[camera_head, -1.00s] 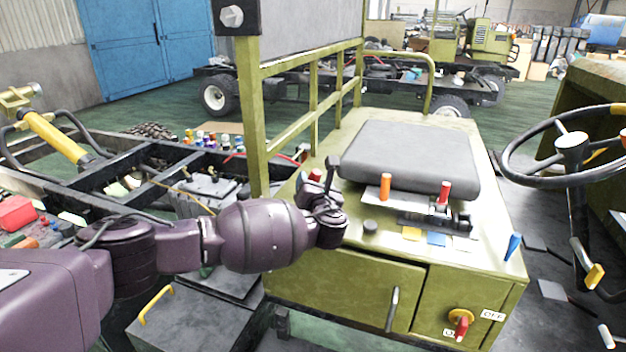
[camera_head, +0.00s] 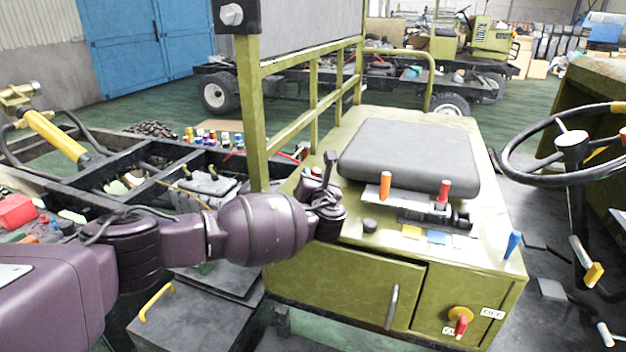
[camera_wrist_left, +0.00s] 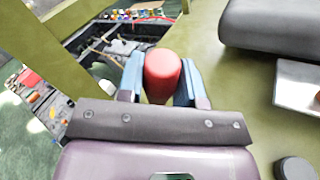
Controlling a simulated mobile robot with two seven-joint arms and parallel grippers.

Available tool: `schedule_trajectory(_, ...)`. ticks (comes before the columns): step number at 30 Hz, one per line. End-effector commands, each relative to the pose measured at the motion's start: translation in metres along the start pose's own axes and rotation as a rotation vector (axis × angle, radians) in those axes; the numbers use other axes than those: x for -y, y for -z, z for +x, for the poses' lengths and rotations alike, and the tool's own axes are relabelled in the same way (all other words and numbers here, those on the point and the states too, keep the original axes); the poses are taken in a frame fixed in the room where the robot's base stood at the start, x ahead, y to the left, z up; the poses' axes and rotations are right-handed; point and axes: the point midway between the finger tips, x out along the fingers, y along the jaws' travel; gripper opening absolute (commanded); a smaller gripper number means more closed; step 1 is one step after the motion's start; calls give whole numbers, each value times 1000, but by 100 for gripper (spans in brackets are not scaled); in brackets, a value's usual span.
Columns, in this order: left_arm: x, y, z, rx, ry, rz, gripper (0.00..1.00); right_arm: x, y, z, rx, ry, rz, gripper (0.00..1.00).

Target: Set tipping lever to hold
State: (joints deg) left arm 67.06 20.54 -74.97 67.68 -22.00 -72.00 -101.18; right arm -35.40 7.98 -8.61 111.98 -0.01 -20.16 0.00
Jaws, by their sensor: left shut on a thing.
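My left gripper (camera_head: 325,190) is at the left side of the green seat box, beside the grey seat. In the left wrist view, its blue fingers stand on both sides of a red lever knob (camera_wrist_left: 162,76) and are shut on it. The shaft below the knob is hidden. In the head view, the gripper mostly covers this knob. An orange lever (camera_head: 385,185) and another red lever (camera_head: 445,191) stand in front of the seat. No label naming the tipping lever or its hold position is readable. My right gripper is not in view.
The grey seat (camera_head: 408,158) is right of the gripper, and a green rail post (camera_head: 255,120) rises close on its left. A black knob (camera_head: 370,226), a blue lever (camera_head: 513,245) and a red rotary switch (camera_head: 461,322) are on the box. The steering wheel (camera_head: 520,178) is far right.

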Motion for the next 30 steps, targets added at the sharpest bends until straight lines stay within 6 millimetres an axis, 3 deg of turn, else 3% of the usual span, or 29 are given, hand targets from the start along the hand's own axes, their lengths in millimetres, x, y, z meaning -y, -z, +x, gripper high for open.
schedule_trajectory(11,-8,2,4,-34,13,-61,0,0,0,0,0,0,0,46)
schedule_trajectory(30,-50,17,30,-230,101,-441,0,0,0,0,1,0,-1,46)
